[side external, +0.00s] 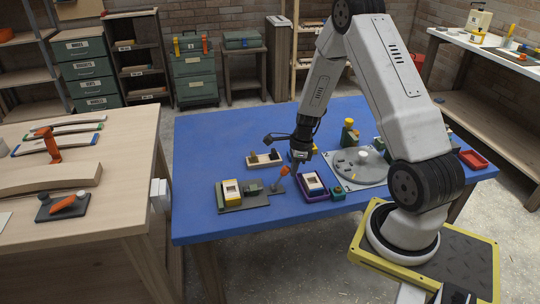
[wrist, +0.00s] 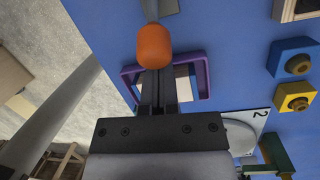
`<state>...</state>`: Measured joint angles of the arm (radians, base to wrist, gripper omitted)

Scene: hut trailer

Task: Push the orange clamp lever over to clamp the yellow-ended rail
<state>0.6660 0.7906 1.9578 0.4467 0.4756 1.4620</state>
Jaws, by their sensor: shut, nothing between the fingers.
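The orange clamp lever (side external: 284,171) stands tilted on the right end of a dark fixture plate (side external: 232,206) on the blue table. Its rounded orange grip (wrist: 153,45) fills the upper middle of the wrist view, with a grey shaft beyond it. The yellow-ended rail (side external: 231,190) sits on the left part of that plate; it is outside the wrist view. My gripper (side external: 296,168) is shut and empty, just right of the lever. In the wrist view my fingertips (wrist: 156,74) are at the edge of the grip; I cannot tell whether they touch it.
A purple tray (wrist: 207,78) with a pale block lies beneath my fingers, right of the lever (side external: 326,194). A wooden holder (side external: 252,161) stands behind the fixture and a grey round plate (side external: 350,178) to the right. The blue table's front left is clear.

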